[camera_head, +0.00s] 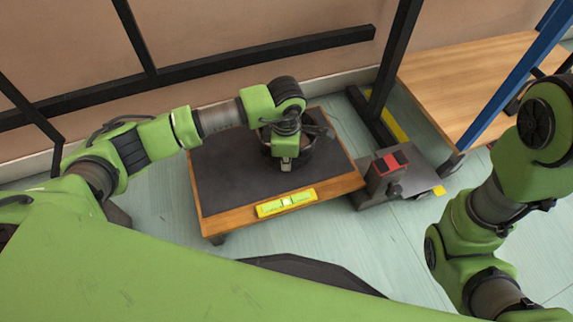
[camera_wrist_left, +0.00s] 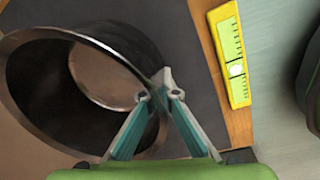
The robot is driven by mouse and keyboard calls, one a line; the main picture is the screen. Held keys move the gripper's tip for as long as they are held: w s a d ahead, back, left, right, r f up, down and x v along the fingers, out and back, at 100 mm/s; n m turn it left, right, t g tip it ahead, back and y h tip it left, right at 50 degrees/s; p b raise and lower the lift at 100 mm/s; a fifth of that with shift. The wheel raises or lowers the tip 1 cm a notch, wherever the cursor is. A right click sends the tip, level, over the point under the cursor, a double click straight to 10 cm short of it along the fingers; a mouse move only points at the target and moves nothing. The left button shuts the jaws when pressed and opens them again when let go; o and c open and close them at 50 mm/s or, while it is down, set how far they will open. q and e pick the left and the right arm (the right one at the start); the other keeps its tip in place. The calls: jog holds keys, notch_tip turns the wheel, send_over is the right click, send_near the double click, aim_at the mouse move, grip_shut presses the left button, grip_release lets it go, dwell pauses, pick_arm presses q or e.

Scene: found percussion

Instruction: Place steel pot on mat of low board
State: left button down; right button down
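The low board (camera_head: 213,225) has a wooden edge and a dark mat (camera_head: 235,170) on top. The steel pot (camera_head: 304,152), dark and round, is over the right part of the mat, partly hidden by my left gripper (camera_head: 287,163). In the left wrist view the pot (camera_wrist_left: 105,75) shows its open mouth and inner bottom. The left gripper's fingertips (camera_wrist_left: 166,88) come together at the pot's rim and look shut on it. I cannot tell whether the pot's base touches the mat. My right gripper is out of view.
A yellow-green spirit level (camera_head: 286,203) lies along the board's front edge. A grey metal piece with a red-topped block (camera_head: 388,166) stands right of the board. A wooden table (camera_head: 465,80) with a blue post is at the back right. The mat's left part is clear.

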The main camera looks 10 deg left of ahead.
pick_arm(q)
jog(key=shift+r, duration=0.15)
jog(key=c, duration=2.7)
grip_release()
jog(key=shift+f, duration=0.2)
jog(key=o, duration=0.4)
jog(key=shift+r, duration=0.15)
